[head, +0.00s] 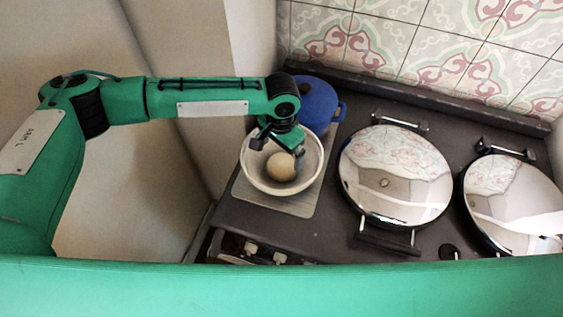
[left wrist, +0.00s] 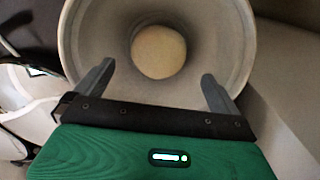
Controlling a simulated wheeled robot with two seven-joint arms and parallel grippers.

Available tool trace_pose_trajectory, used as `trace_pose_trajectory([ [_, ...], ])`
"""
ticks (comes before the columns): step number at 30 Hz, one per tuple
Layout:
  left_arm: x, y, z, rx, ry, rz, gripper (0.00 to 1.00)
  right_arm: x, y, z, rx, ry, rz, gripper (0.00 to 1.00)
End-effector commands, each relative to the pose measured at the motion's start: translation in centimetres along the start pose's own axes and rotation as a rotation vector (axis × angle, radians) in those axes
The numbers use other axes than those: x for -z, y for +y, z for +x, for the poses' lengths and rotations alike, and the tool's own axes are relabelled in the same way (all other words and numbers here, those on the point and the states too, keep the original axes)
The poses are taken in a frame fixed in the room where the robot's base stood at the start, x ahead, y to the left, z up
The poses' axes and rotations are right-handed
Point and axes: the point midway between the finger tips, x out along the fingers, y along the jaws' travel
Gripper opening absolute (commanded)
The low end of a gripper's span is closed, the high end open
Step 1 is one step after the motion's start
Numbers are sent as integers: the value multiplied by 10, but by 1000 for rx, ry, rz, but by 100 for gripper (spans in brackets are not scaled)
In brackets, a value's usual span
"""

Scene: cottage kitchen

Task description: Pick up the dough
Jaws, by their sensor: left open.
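The dough (head: 281,167) is a pale beige ball lying at the bottom of a white bowl (head: 253,180). In the left wrist view the dough (left wrist: 158,52) sits inside the bowl (left wrist: 242,40), beyond my fingertips and roughly centred between them. My left gripper (head: 280,152) is over the bowl, with its fingers pointing down toward the dough. In the left wrist view my left gripper (left wrist: 158,76) has its two grey fingers wide apart with nothing between them. Whether a finger touches the bowl I cannot tell. My right gripper is not in view.
The bowl stands on a light grey board (head: 299,207) on the dark stove top (head: 330,226). A blue pot (head: 318,103) stands just behind it. Two shiny round stove lids (head: 395,175) (head: 513,205) lie to the right. A tiled wall (head: 420,40) closes the back.

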Motion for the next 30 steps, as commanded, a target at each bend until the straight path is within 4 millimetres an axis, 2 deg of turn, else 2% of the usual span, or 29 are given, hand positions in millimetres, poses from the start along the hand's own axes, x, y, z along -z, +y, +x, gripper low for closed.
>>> trace_pose_trajectory([
  [7, 0, 1, 14, 2, -1, 2, 100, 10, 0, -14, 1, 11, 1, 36],
  [15, 0, 2, 50, 1, -1, 2, 100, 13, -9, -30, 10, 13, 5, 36],
  [24, 0, 2, 57, 1, 1, 2, 100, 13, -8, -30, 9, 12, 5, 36],
  [30, 0, 2, 57, 0, 1, 1, 61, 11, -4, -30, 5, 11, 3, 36],
])
